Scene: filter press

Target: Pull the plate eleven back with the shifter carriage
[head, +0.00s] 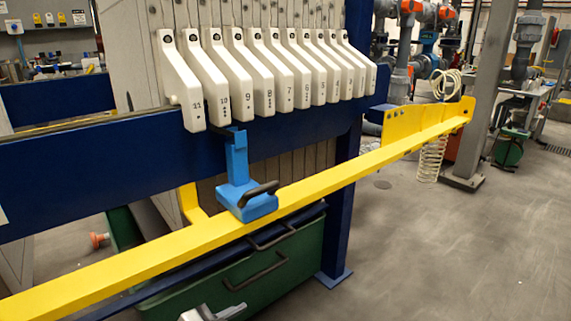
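Plate eleven (183,85) is the leftmost white plate handle, marked 11, in the head view. A narrow gap separates it from plate ten (227,80). The blue shifter carriage (238,168) sits on the yellow rail below these two, with a dark piece at its top near the lower end of plate ten. Whether that piece touches a plate is unclear. The carriage's black handle (259,193) is free of any gripper. A grey gripper part, seemingly my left gripper (215,313), shows at the bottom edge, well below the handle; its opening is cut off. My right gripper is not visible.
The yellow rail (340,175) runs from lower left to upper right before the blue press beam (80,185). Several more plate handles hang to the right of plate ten. A green bin (290,262) with dark handles stands below.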

